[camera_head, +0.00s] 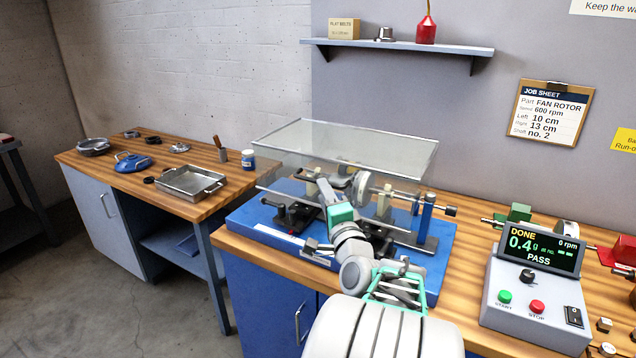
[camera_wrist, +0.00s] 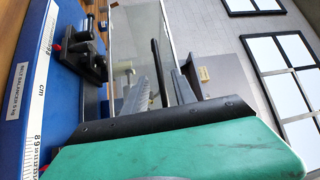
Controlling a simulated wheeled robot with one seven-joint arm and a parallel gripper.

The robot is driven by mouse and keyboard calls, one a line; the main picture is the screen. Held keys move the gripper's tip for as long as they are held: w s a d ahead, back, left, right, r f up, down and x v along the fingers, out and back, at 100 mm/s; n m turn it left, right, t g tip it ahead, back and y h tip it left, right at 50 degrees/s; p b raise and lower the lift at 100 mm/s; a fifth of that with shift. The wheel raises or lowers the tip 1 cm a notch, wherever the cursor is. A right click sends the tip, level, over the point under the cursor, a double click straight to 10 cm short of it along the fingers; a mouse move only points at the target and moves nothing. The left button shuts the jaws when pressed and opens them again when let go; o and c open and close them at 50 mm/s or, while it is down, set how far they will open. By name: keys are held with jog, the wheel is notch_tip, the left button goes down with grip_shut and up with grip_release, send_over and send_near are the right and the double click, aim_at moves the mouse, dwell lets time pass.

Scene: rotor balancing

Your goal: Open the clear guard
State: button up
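The clear guard (camera_head: 350,140) is a see-through box over the blue balancing machine (camera_head: 240,222) on the wooden bench. Its panel also shows in the wrist view (camera_wrist: 128,40). The rotor (camera_head: 361,188) and its supports show through and beneath it, partly behind my arm. My gripper (camera_head: 338,192) is at the front of the guard, and its fingertips are hard to make out in the head view. In the wrist view its two grey fingers (camera_wrist: 162,86) stand apart, with a dark bar (camera_wrist: 156,68) in the gap between them. I cannot tell whether the fingers touch the bar.
The control box (camera_head: 535,290) at right reads DONE, 0.4 g, 0 rpm, PASS. A shelf (camera_head: 400,48) hangs on the wall above the guard. A metal tray (camera_head: 190,181) and several small parts lie on the left bench. A job sheet (camera_head: 550,113) hangs at right.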

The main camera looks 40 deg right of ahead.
jog(key=p+x, duration=0.1)
jog(key=x, duration=0.4)
jog(key=shift+w+d, duration=0.1)
jog(key=shift+w, duration=0.25)
grip_shut()
dwell(1.0)
